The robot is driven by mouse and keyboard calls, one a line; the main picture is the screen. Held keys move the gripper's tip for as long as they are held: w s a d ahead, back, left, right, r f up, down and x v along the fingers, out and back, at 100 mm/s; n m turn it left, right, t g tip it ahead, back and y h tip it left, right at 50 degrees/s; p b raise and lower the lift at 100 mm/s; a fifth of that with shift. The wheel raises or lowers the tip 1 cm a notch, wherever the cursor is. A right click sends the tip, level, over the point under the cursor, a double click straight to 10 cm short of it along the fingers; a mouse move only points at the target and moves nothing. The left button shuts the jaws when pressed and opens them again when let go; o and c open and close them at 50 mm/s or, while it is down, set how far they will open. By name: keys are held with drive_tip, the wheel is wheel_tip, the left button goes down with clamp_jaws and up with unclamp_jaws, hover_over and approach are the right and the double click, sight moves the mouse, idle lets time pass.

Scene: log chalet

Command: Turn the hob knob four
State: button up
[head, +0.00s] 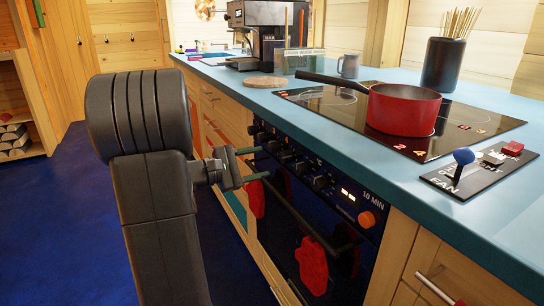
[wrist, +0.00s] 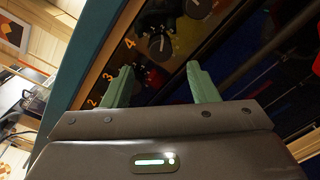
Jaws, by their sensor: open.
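The hob knob four (wrist: 158,45) is a round dark knob beside an orange "4" on the oven's front panel in the wrist view. My gripper (wrist: 157,78) is open, with its two green fingers pointing at the panel. Knob four shows just beyond the gap between the fingertips and is not between the pads. In the head view my gripper (head: 256,163) is in front of the knob row at the left, with nothing held. I cannot read the knob numbers there. Orange "3" and "2" labels run down beside the left finger in the wrist view.
The black oven (head: 300,215) has a bar handle with red mitts (head: 312,264) hanging below the knobs. Above, a red pan (head: 404,108) stands on the hob (head: 480,135). A fan panel (head: 478,170) is at the right of the blue worktop (head: 500,232). The floor at left is clear.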

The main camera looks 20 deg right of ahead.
sight(282, 158)
drive_tip(key=a+p, duration=0.1)
drive_tip(key=a, duration=0.5)
drive_tip(key=shift+s+a, duration=0.2)
drive_tip(key=shift+a, duration=0.1)
drive_tip(key=shift+d+r, duration=0.1)
drive_tip(key=d+b, duration=0.1)
drive_tip(key=d, duration=0.3)
drive_tip(key=d+b, duration=0.1)
drive_tip(key=d, duration=0.4)
drive_tip(key=d+b, duration=0.1)
drive_tip(key=d, duration=0.3)
drive_tip(key=shift+w+d+f, duration=0.2)
drive_tip(key=shift+w+d, duration=0.15)
drive_tip(key=shift+w, duration=0.05)
